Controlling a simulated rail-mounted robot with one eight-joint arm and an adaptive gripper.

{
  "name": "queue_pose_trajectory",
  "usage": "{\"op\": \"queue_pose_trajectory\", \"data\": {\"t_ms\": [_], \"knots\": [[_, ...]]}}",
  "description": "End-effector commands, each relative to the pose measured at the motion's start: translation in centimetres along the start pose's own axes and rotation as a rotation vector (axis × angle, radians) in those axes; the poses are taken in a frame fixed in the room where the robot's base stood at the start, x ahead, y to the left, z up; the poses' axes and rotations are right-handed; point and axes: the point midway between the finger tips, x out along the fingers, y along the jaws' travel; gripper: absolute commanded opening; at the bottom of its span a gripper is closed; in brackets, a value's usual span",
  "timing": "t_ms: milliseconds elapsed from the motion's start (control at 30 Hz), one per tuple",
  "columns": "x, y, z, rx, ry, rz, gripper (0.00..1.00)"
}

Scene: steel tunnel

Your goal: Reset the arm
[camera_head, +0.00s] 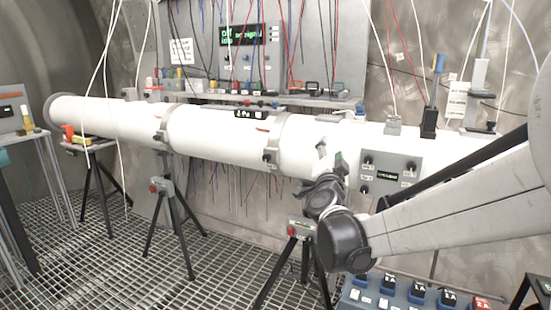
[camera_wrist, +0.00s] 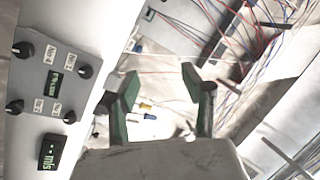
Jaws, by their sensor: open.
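My arm reaches in from the right in the head view, and its wrist bends up in front of the long white tube (camera_head: 215,135). My gripper (camera_head: 335,158) is close to the tube, left of the grey knob panel (camera_head: 390,172). In the wrist view my gripper (camera_wrist: 165,85) has its two fingers spread wide apart with nothing between them. The knob panel (camera_wrist: 55,75) lies to the left of the fingers there. In the head view the gripper's fingers are small and partly hidden by the wrist.
Tripods (camera_head: 170,210) hold the tube above a grated floor (camera_head: 130,260). A shelf with instruments (camera_head: 250,95) and hanging wires stands behind it. A blue box with labelled blocks (camera_head: 400,295) is below my arm. In the wrist view, loose wires (camera_wrist: 255,35) hang at upper right.

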Motion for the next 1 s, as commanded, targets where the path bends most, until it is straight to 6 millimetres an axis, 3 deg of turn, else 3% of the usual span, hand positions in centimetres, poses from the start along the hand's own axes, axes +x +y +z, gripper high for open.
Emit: {"op": "queue_pose_trajectory", "data": {"t_ms": [200, 467, 767, 1000], "knots": [[-3.8, -3.5, -1.8, -0.129, -0.204, -0.071, 0.44], [-10.3, -4.4, -2.4, -0.293, -0.461, -0.093, 0.44], [-20.2, -1.2, -3.1, -0.488, -0.759, -0.026, 0.44], [-29.3, 3.6, -4.5, -0.636, -0.987, 0.098, 0.44]]}}
